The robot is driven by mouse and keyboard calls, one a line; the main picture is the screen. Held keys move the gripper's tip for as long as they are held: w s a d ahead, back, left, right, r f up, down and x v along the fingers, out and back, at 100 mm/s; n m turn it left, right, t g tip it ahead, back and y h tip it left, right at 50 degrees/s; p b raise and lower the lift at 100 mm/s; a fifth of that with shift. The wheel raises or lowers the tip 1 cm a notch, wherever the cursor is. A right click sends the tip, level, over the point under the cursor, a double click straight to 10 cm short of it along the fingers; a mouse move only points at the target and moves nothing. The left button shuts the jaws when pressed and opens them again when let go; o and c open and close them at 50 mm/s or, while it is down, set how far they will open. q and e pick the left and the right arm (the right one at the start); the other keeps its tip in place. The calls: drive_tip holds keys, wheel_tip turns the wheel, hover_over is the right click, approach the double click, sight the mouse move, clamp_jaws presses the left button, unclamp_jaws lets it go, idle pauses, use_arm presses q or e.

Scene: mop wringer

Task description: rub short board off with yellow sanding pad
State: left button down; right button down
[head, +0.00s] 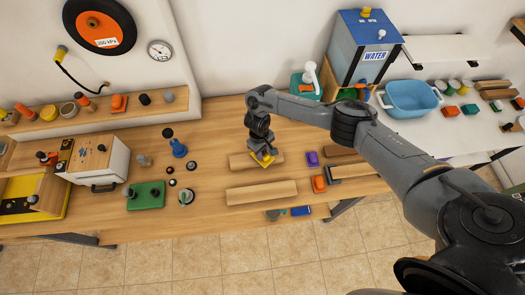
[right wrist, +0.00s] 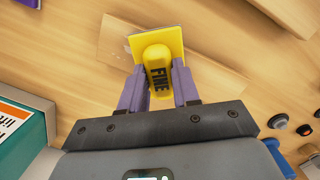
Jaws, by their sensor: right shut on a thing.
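My right gripper (head: 261,151) is shut on the yellow sanding pad (head: 265,160). In the right wrist view the pad (right wrist: 157,38) sits between the fingers, with FINE on its grip. The pad is over the short board (head: 239,162), which lies flat on the wooden bench; the gripper and pad hide part of it. In the right wrist view a pale board end (right wrist: 113,40) shows beside the pad. Whether the pad touches the wood is hard to tell. A longer board (head: 262,192) lies nearer the bench's front edge. My left gripper is not in view.
Purple (head: 312,159) and orange (head: 318,184) blocks lie right of the boards, near brown pieces (head: 352,170). A green plate (head: 146,195) and a blue-based tool (head: 179,149) are to the left. A blue basin (head: 410,99) stands on the white table at right.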

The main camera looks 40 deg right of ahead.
drive_tip(key=shift+f, duration=0.3)
drive_tip(key=shift+r, duration=0.1)
drive_tip(key=shift+s+d+p, duration=0.25)
drive_tip(key=shift+d+p, duration=0.1)
drive_tip(key=shift+d, duration=0.05)
drive_tip(key=shift+s+d+r+p, duration=0.15)
drive_tip(key=shift+s+d+p, duration=0.4)
drive_tip(key=shift+d+p, duration=0.25)
drive_tip(key=shift+s+d+f+p, duration=0.1)
drive_tip(key=shift+s+d+p, duration=0.45)
drive_tip(key=shift+d, duration=0.35)
drive_tip(key=shift+s+d+f+p, duration=0.1)
drive_tip(key=shift+s+d+p, duration=0.4)
drive_tip(key=shift+d, duration=0.35)
drive_tip(key=shift+f, duration=0.1)
drive_tip(key=shift+w+a, duration=0.1)
